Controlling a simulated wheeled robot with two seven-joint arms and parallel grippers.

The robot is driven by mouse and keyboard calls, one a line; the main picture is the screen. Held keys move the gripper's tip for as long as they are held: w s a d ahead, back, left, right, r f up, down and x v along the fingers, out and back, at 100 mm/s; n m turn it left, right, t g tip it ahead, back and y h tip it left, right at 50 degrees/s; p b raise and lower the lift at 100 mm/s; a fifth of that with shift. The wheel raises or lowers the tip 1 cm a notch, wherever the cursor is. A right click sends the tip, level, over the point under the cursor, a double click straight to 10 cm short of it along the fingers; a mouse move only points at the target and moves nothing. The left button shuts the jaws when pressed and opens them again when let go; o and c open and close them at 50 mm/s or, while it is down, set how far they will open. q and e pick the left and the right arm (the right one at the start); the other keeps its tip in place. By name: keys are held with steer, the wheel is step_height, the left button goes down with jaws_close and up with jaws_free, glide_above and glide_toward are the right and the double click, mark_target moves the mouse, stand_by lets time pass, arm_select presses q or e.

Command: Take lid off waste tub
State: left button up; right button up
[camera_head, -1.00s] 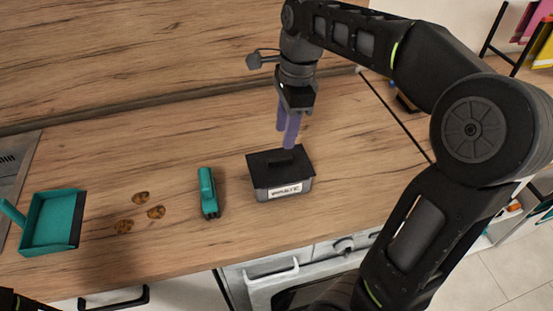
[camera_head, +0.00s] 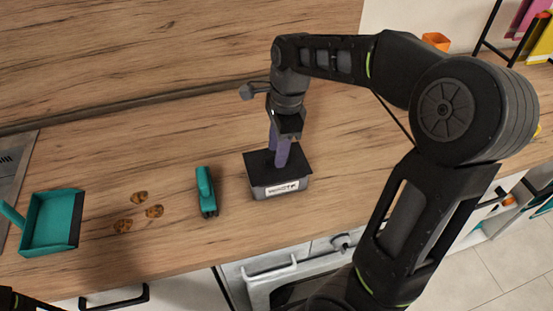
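The waste tub (camera_head: 280,188) is a small dark grey box with a white label on its front, standing upright on the wooden worktop. Its flat black lid (camera_head: 299,164) sits on top. My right gripper (camera_head: 276,161) points down over the lid, its two purple fingers apart, with tips at the middle of the lid around where the handle is. The fingers hide the handle, and I cannot see whether they touch it. My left gripper's fingers are not visible; only a dark bit of my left arm shows in the bottom left corner.
A teal brush (camera_head: 205,188) lies just left of the tub. Several brown crumbs or cookies (camera_head: 154,211) lie farther left, then a teal dustpan (camera_head: 50,222). The wooden splashback rises behind. The worktop's front edge, above an oven, is close in front of the tub.

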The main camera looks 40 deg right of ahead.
steer(key=shift+f, duration=0.6)
steer(key=shift+c, duration=0.3)
jaws_close()
